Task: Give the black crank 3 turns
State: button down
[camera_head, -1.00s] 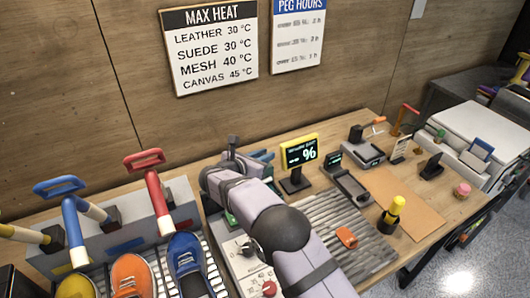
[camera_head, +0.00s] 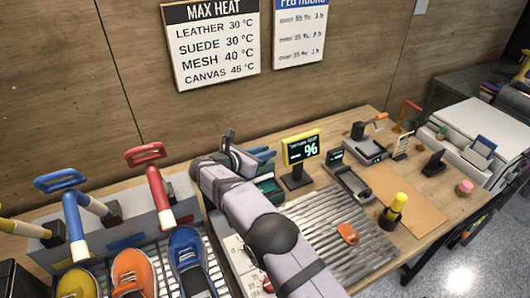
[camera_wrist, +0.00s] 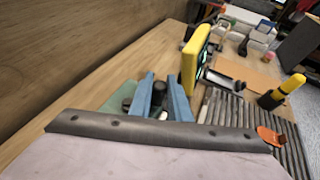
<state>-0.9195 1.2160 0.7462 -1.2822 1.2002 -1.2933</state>
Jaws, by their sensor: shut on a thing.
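My gripper (camera_wrist: 161,80) shows in the wrist view as two blue fingers pointing away from the camera. They are shut on the dark handle of the black crank (camera_wrist: 159,92), which shows between them. In the head view my gripper (camera_head: 262,154) is at the back of the bench, just left of the yellow display, over a dark teal box (camera_head: 269,188). My arm hides most of the crank there, so its exact angle cannot be told.
The yellow-framed display (camera_head: 302,148) stands close on the right, its first line too small to read. A ribbed grey mat (camera_head: 330,225) holds an orange item (camera_head: 348,234). Sneakers (camera_head: 190,265) and coloured-handled posts (camera_head: 150,158) stand left. The wooden wall is behind.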

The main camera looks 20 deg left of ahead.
jog(key=c, duration=1.7)
grip_release()
jog(key=shift+o, duration=0.2)
jog(key=shift+r+b, duration=1)
jog(key=shift+r, duration=4.1)
